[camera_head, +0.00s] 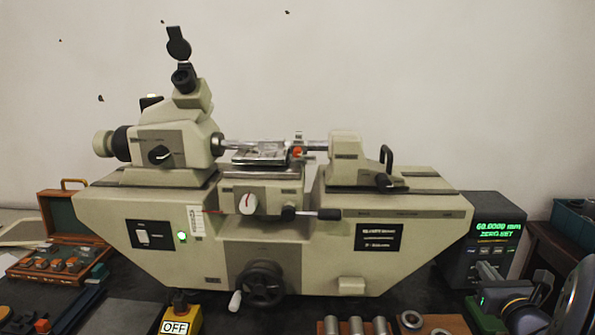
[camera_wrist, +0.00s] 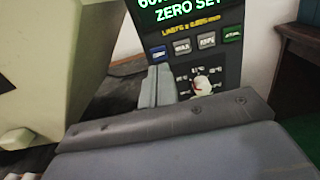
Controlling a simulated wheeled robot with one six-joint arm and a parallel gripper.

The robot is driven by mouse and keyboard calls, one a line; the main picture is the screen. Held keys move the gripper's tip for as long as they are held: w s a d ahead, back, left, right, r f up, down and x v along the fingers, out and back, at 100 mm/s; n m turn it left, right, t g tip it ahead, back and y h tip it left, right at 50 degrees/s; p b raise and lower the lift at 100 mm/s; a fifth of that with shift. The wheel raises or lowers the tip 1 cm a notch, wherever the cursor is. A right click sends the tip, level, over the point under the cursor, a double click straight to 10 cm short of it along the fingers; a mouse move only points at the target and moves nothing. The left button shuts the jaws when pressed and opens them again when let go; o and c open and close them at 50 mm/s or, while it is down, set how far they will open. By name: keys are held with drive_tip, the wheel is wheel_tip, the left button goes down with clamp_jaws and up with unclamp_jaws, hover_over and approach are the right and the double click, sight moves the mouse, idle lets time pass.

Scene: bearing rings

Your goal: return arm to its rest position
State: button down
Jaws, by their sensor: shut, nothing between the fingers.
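My gripper (camera_head: 486,268) is at the lower right of the head view, in front of the display unit (camera_head: 484,238). In the wrist view my gripper (camera_wrist: 157,82) shows its two grey fingers side by side, shut and empty, pointing toward the front of the display unit (camera_wrist: 205,75). The fingers overlap the panel's left part in that view; I cannot tell the exact gap. Part of my arm (camera_head: 580,298) shows at the right edge of the head view.
A large cream measuring machine (camera_head: 300,250) fills the middle. A wooden case (camera_head: 75,235) lies at the left. Several metal cylinders (camera_head: 355,325) and rings (camera_head: 411,320) stand at the front, beside a yellow OFF box (camera_head: 181,312). A green bin (camera_head: 574,222) is at the right.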

drive_tip(key=s, duration=0.6)
drive_tip(key=shift+s+a+b, duration=0.15)
drive_tip(key=shift+s+b, duration=0.1)
drive_tip(key=shift+b, duration=0.15)
